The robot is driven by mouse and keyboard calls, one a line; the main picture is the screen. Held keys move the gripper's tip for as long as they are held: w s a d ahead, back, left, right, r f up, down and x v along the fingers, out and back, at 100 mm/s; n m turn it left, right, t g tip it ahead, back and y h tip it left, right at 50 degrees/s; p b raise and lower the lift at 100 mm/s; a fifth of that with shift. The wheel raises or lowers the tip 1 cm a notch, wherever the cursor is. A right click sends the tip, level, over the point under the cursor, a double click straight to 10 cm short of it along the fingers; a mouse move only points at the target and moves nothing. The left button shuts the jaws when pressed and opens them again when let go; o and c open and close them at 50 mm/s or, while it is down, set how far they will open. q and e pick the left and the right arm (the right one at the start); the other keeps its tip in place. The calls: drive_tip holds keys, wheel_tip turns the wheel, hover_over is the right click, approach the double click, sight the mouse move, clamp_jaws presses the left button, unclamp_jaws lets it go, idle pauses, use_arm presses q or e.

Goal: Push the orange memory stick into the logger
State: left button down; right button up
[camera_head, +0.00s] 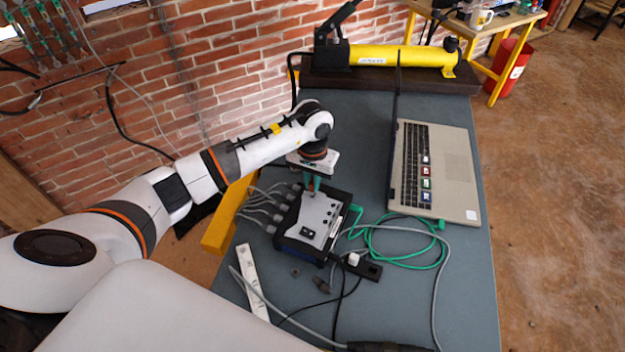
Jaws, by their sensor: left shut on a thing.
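The logger (314,222) is a black box with a grey top panel, lying on the grey-blue table with several grey cables at its left side. My left gripper (312,188) points down over the far part of the logger. It is shut on a small orange thing, likely the memory stick (311,187), of which only a little shows between the teal fingertips. I cannot tell whether the stick touches the logger or its slot. My right gripper is not in view.
An open laptop (458,168) stands to the right, with several small coloured pieces on it. Green and grey cables (405,263) loop over the table (350,112). A white strip (252,282) lies at front left. A yellow pump (400,57) stands at the back near the brick wall.

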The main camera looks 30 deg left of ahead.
use_arm(q)
drive_tip(key=shift+b, duration=0.3)
idle(0.5)
drive_tip(key=shift+f+b, duration=0.55)
drive_tip(key=shift+b, duration=0.25)
drive_tip(key=shift+f+b, duration=0.15)
drive_tip(key=shift+b, duration=0.25)
idle(1.0)
drive_tip(key=shift+f+b, duration=0.45)
drive_tip(key=shift+b, duration=0.05)
idle(0.7)
drive_tip(key=c, duration=1.3)
unclamp_jaws()
drive_tip(key=c, duration=0.3)
drive_tip(key=shift+c, duration=0.2)
